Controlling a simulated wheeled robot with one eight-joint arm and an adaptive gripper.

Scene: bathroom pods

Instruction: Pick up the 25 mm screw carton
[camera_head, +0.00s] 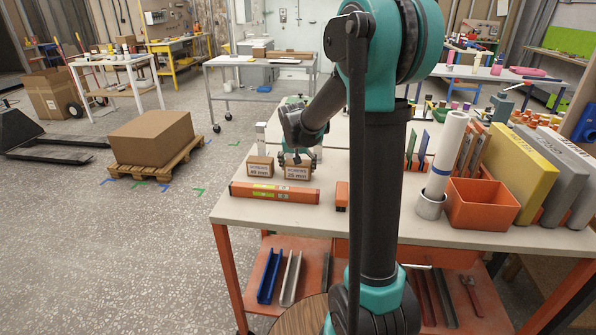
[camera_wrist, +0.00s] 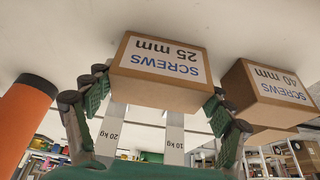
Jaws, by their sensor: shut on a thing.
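The 25 mm screw carton (camera_head: 297,172) is a small brown box with a white label, on the left part of the table top in the head view. It also shows upside down in the wrist view (camera_wrist: 160,72). My gripper (camera_head: 297,158) comes down over it from above and behind. In the wrist view the green-padded fingers of my gripper (camera_wrist: 155,95) are shut on its two sides. I cannot tell whether the carton touches the table. The 40 mm screw carton (camera_head: 260,167) stands just to its left; it shows at the right in the wrist view (camera_wrist: 268,92).
Grey weights marked 20 kg (camera_wrist: 110,128) and 10 kg (camera_wrist: 174,135) stand behind. An orange bin (camera_head: 482,204) and a white roll (camera_head: 446,150) stand at the right.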

